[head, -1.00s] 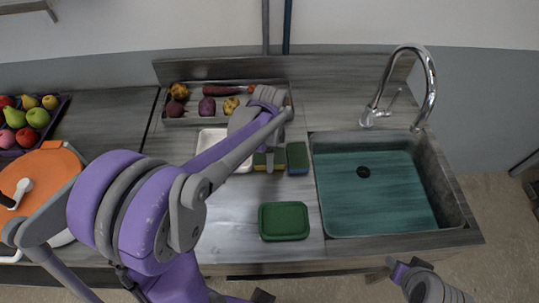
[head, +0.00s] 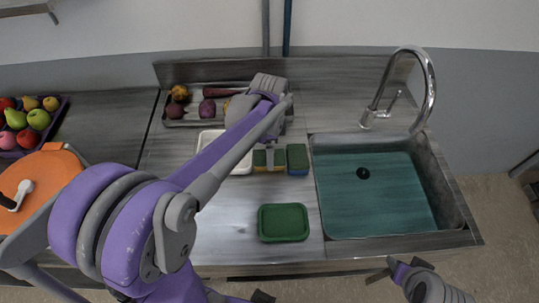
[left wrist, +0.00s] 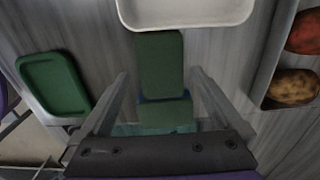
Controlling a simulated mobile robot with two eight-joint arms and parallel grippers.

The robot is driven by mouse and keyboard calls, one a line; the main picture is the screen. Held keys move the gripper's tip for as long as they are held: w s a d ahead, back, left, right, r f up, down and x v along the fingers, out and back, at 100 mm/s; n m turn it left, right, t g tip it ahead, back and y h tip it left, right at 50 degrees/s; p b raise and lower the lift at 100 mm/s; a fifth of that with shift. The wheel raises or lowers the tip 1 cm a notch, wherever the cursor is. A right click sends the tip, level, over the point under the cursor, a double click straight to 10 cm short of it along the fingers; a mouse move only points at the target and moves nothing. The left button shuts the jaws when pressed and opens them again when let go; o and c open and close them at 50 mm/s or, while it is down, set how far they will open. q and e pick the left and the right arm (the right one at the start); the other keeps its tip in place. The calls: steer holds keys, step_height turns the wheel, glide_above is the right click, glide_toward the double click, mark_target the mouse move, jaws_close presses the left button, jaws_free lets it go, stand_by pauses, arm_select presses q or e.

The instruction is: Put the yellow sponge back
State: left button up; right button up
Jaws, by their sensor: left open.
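The yellow sponge (head: 268,160) has a green top and yellow side and lies on the counter beside the white tray (head: 240,166). A second green-topped sponge with a blue side (head: 297,159) lies just right of it. My left gripper (head: 270,146) is open above the yellow sponge, partly hiding it. In the left wrist view the yellow sponge (left wrist: 160,58) shows its green top between the open fingers, the blue-sided sponge (left wrist: 165,115) nearer the palm. I cannot tell whether the fingers touch it. My right gripper (head: 386,269) is at the bottom, away from the counter items.
A metal tray of vegetables (head: 180,122) stands behind. A green dish (head: 284,222) lies in front. The sink (head: 385,195) with its faucet (head: 430,85) is right. An orange-lidded pot (head: 50,170) and fruit tray (head: 66,103) are left. Front left counter is clear.

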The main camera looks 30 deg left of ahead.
arm_select(q)
step_height(320, 180, up, 8)
steer(key=s+d+f+n+t, duration=0.2)
steer(key=s+n, duration=0.1)
steer(key=s, duration=0.1)
steer(key=s+d+f+n+t, duration=0.1)
steer(key=s+d+f+n, duration=0.1)
steer(key=s+n, duration=0.2)
steer(key=s+d+f+n+t, duration=0.2)
steer(key=s+f+n, duration=0.1)
steer(key=s+n, duration=0.1)
steer(key=shift+s+d+t, duration=0.25)
steer(key=shift+s+t, duration=0.05)
steer(key=shift+s, duration=0.35)
steer(key=shift+s+d+f+n, duration=0.15)
steer(key=shift+n, duration=0.15)
steer(key=shift+c, duration=0.2)
